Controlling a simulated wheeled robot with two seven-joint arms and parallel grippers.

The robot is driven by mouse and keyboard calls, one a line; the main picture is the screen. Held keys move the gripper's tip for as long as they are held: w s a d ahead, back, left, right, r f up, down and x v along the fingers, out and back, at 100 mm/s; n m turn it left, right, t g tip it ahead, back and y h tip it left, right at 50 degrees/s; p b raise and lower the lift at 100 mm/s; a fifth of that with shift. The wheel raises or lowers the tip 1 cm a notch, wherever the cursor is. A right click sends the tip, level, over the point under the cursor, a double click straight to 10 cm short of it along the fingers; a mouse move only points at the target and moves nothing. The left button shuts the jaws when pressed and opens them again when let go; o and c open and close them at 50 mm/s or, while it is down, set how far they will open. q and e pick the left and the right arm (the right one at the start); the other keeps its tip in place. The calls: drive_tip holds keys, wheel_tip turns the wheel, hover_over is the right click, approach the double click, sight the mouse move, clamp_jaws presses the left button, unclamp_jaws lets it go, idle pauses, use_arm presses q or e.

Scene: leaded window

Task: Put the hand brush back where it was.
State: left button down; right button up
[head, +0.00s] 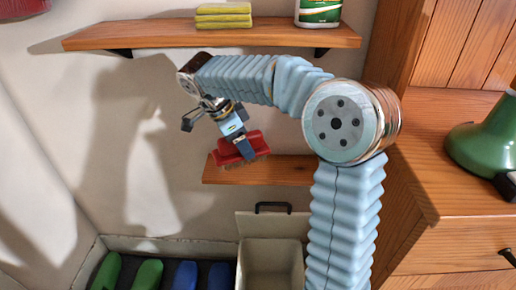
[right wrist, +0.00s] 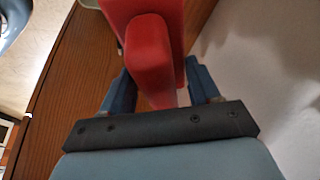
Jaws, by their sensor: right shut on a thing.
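The red hand brush (head: 225,150) is at the left end of the lower wooden shelf (head: 285,171) in the head view, with its bristles facing down. I cannot tell whether the bristles touch the shelf or hover just over it. My right gripper (head: 246,150) is shut on the brush from above. In the right wrist view the red brush (right wrist: 150,50) sits between the two blue fingers, with the wooden shelf (right wrist: 62,85) beyond it. My left gripper is in neither view.
An upper shelf (head: 150,37) holds yellow-green sponges (head: 223,15) and a green-and-white container (head: 319,12). Below are an open beige bin (head: 270,262) and a tray with green and blue items (head: 148,273). A green lamp (head: 485,145) stands on the right cabinet (head: 440,190).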

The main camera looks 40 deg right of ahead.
sight(257, 147)
drive_tip(key=d, duration=0.2)
drive_tip(key=s+d, duration=0.1)
drive_tip(key=d, duration=0.1)
drive_tip(key=shift+s, duration=0.15)
drive_tip(key=shift+f, duration=1.75)
drive_tip(key=shift+f, duration=0.1)
drive_tip(key=o, duration=0.9)
drive_tip(key=shift+o, duration=0.2)
drive_tip(key=shift+a+r, duration=0.1)
drive_tip(key=shift+r, duration=0.4)
drive_tip(key=shift+w+a+r, duration=0.2)
drive_tip(key=shift+a+r, duration=0.3)
drive_tip(key=shift+a, duration=0.1)
drive_tip(key=shift+w+a+r, duration=0.2)
drive_tip(key=shift+a+r, duration=0.25)
drive_tip(key=shift+a, duration=0.15)
drive_tip(key=w+a, duration=0.3)
drive_tip(key=a, duration=0.7)
